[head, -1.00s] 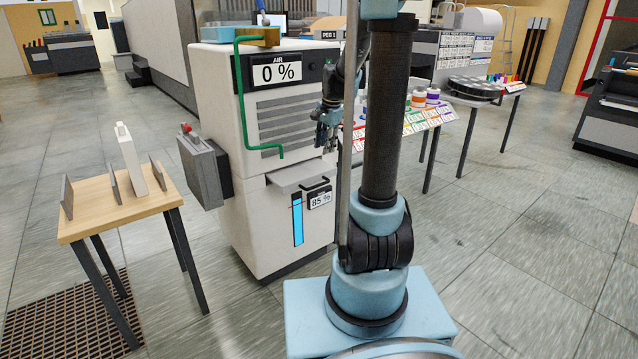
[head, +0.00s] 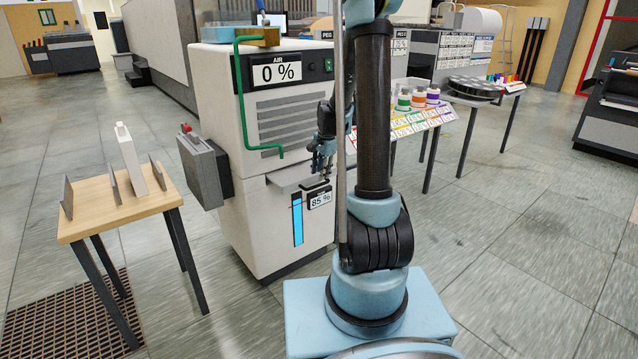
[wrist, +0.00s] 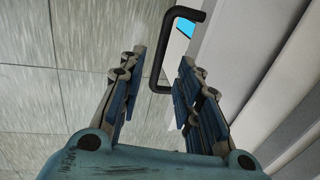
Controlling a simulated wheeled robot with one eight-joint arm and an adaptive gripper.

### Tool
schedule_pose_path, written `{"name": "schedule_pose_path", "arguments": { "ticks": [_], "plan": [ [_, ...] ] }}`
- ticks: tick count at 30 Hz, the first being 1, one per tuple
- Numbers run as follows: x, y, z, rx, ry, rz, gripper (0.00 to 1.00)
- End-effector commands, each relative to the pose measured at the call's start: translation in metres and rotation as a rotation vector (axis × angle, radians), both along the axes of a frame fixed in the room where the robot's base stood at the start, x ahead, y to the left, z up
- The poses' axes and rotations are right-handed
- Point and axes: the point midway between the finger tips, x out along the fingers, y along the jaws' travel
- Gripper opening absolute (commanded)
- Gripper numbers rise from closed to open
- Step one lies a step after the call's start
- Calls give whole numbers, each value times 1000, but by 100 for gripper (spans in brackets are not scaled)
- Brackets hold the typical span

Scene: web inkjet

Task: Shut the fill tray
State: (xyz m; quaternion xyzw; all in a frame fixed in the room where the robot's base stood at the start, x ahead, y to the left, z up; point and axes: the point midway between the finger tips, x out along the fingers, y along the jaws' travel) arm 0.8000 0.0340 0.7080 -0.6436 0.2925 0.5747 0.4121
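The fill tray (head: 285,177) is a light grey drawer that stands out from the front of the white cabinet (head: 255,225). A black bar handle (head: 317,187) is on its front. My gripper (head: 322,172) is right above the handle, pointing down. In the wrist view, my gripper (wrist: 161,68) is open. The black handle (wrist: 158,65) shows in the gap between the two fingers, and neither finger clearly touches it. My gripper and arm hide part of the tray's right side in the head view.
A green pipe (head: 240,105) runs down the cabinet front, left of the arm. Below the tray are a blue level gauge (head: 298,220) and an 85 % label (head: 320,200). A wooden table (head: 120,210) stands left. Open floor (head: 500,240) lies right.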

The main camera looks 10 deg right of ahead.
Motion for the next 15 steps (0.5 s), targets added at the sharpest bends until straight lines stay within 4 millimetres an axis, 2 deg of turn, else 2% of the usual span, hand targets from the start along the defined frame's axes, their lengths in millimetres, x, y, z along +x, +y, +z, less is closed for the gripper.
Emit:
{"name": "schedule_pose_path", "arguments": {
  "ticks": [6, 15],
  "plan": [
    [5, 3, -27, 0, 0, 0, 31],
    [8, 5, -48, 0, 0, 0, 31]
  ]
}}
